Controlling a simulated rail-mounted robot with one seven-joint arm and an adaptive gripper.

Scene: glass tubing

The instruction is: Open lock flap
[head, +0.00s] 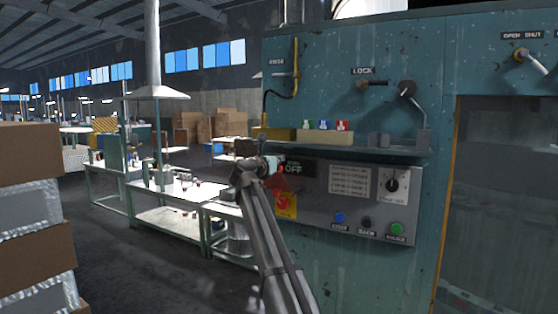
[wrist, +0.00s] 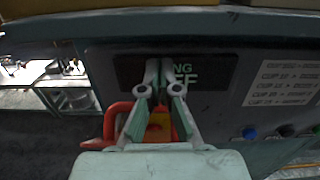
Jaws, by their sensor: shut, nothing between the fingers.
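My gripper (head: 272,164) is at the left end of the grey control panel, in front of the dark display reading OFF (head: 293,169). In the wrist view my gripper (wrist: 164,72) is shut and empty, its fingertips over the display. A red flap-like part (head: 279,183) sits just below it, above a yellow plate with a red knob (head: 287,206). In the wrist view the red part (wrist: 112,122) shows left of and behind the fingers, with yellow between them. The fingers hide much of it, and I cannot tell whether they touch it. A LOCK label (head: 363,71) is higher up, above a small knob (head: 372,83).
A shelf (head: 390,149) juts out above the panel and carries small coloured blocks (head: 325,126). A rotary selector (head: 392,184) and several push buttons (head: 397,229) are at right. A lever (head: 407,90) is above the shelf. Workbenches (head: 165,185) stand at left.

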